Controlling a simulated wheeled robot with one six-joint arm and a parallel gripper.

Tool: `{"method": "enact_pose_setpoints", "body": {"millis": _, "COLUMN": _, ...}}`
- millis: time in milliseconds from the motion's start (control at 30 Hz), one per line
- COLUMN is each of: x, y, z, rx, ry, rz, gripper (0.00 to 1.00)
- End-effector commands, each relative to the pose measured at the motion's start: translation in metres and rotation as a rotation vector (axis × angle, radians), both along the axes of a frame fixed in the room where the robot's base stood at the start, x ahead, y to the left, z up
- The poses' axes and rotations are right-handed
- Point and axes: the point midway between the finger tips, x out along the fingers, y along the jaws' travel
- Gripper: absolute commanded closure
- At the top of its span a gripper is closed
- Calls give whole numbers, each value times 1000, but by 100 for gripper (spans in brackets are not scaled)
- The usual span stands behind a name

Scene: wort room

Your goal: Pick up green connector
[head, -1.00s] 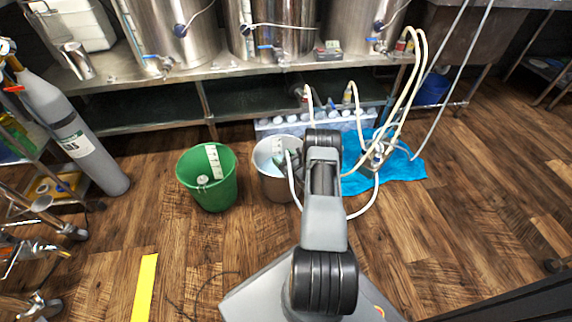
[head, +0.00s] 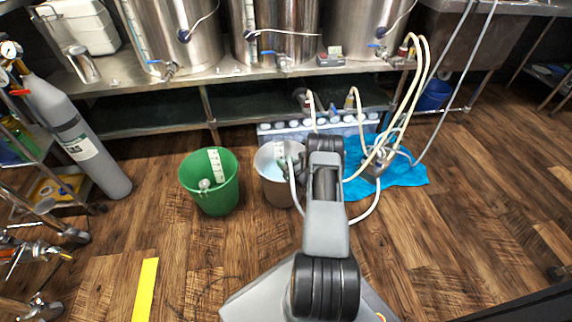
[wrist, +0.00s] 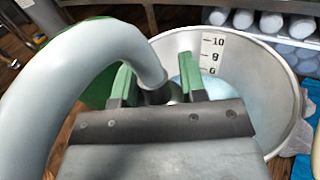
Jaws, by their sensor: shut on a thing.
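In the wrist view, my gripper (wrist: 158,85) has two green fingers shut on a dark connector (wrist: 156,96) at the end of a thick pale grey hose (wrist: 105,45). The connector is mostly hidden between the fingers, and I cannot make out green on it. The hose arches from the lower left to the grip. My gripper is over the left side of a pale bucket (wrist: 285,118) with a white scale inside and light blue liquid. In the head view, my arm hides most of the gripper beside this bucket (head: 277,190).
A green bucket (head: 213,190) stands to the left of the pale one. A blue cloth (head: 405,174) with hoses and fittings lies to the right. A steel bench (head: 225,72) with tanks runs behind. A grey gas cylinder (head: 75,140) stands at left; a yellow strip (head: 146,290) marks the floor.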

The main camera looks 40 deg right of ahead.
Motion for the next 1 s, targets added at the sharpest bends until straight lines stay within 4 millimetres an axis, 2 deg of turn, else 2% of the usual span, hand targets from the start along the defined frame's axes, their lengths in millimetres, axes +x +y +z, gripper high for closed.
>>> {"method": "enact_pose_setpoints", "body": {"millis": 233, "x": 1, "y": -1, "z": 36, "rx": -2, "ry": -3, "rz": 0, "gripper": 94}}
{"method": "enact_pose_setpoints", "body": {"millis": 533, "x": -44, "y": -25, "z": 94, "rx": -2, "ry": -2, "rz": -5, "gripper": 94}}
{"method": "enact_pose_setpoints", "body": {"millis": 800, "x": -93, "y": -50, "z": 115, "rx": 0, "ry": -1, "rz": -5, "gripper": 94}}
{"method": "enact_pose_setpoints", "body": {"millis": 1000, "x": -114, "y": -60, "z": 125, "rx": -1, "ry": -2, "rz": -3, "gripper": 94}}
